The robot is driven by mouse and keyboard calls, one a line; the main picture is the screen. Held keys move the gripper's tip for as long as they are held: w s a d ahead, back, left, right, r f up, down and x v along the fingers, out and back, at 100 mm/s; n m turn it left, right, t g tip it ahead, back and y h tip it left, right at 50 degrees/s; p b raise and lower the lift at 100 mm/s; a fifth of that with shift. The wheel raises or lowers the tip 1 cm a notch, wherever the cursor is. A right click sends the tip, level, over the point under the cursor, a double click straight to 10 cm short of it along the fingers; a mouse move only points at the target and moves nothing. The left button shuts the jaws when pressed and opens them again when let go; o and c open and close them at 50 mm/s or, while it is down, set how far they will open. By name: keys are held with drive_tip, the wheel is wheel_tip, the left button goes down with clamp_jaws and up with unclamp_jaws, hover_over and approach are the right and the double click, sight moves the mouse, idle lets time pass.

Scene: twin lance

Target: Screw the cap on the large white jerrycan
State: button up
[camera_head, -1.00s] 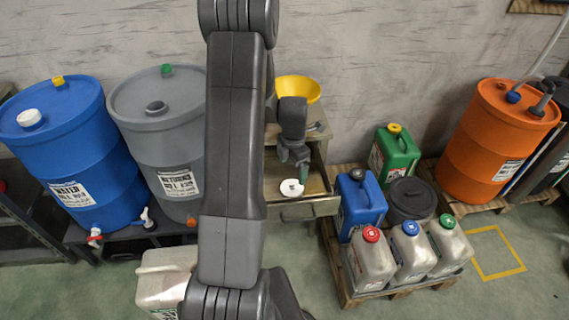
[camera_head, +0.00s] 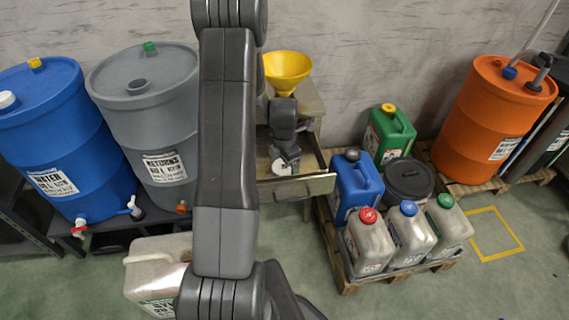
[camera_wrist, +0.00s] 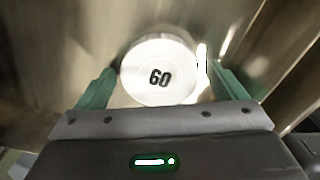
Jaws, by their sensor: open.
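A round white cap marked "60" (camera_wrist: 155,85) lies flat in the open metal drawer; in the head view it shows as a small white disc (camera_head: 281,168). My gripper (camera_wrist: 165,78) is open, its green fingers on either side of the cap in the wrist view, with a visible gap at each side. In the head view my gripper (camera_head: 288,157) points down into the drawer, just over the cap. The large whitish jerrycan (camera_head: 143,278) stands on the floor at lower left. My arm hides its right part, and its neck does not show.
The drawer (camera_head: 305,187) sticks out from a bench holding a yellow funnel (camera_head: 287,68). Blue (camera_head: 60,130) and grey (camera_head: 155,110) drums stand left. A pallet (camera_head: 345,278) with several cans stands right of the drawer. Bare floor lies in front.

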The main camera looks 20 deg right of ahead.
drive_tip(key=c, duration=1.1)
drive_tip(key=shift+r+p, duration=2.15)
drive_tip(key=shift+r, duration=1.4)
